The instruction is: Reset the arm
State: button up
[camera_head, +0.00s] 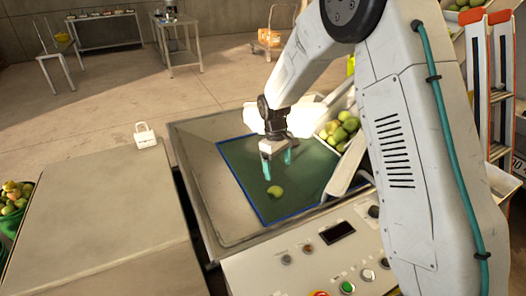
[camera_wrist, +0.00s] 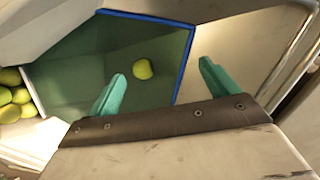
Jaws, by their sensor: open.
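My gripper (camera_head: 278,163) is at the end of my raised white arm, above the green mat with a blue edge (camera_head: 232,165). Its two teal fingers are apart with nothing between them; they also show in the wrist view (camera_wrist: 160,80). A single yellow-green fruit (camera_head: 275,192) lies on the green surface near the fingers in the head view. In the wrist view the fruit (camera_wrist: 143,69) lies beyond the fingertips, apart from them.
A tray of green fruit (camera_head: 340,131) stands right of the mat. A control panel (camera_head: 318,258) with buttons and a dark display is in front. A grey table (camera_head: 100,220) is at left, with a small white object (camera_head: 145,136) at its far edge. An orange ladder (camera_head: 476,75) stands at right.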

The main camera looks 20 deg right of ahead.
jog(key=s+d+r+m+t, duration=0.1)
jog(key=s+r+m, duration=0.1)
jog(key=s+r, duration=0.5)
jog(key=s+d+r+m, duration=0.1)
jog(key=s+r, duration=0.7)
jog(key=s, duration=1)
jog(key=s+d+r+m+t, duration=0.1)
jog(key=s+r+m, duration=0.2)
jog(key=s+r, duration=0.5)
jog(key=s, duration=0.4)
jog(key=shift+s+d+r+m+t+y, duration=0.2)
jog(key=shift+s+m+t+y, duration=0.1)
jog(key=shift+s+m+y, duration=0.1)
jog(key=shift+f, duration=0.1)
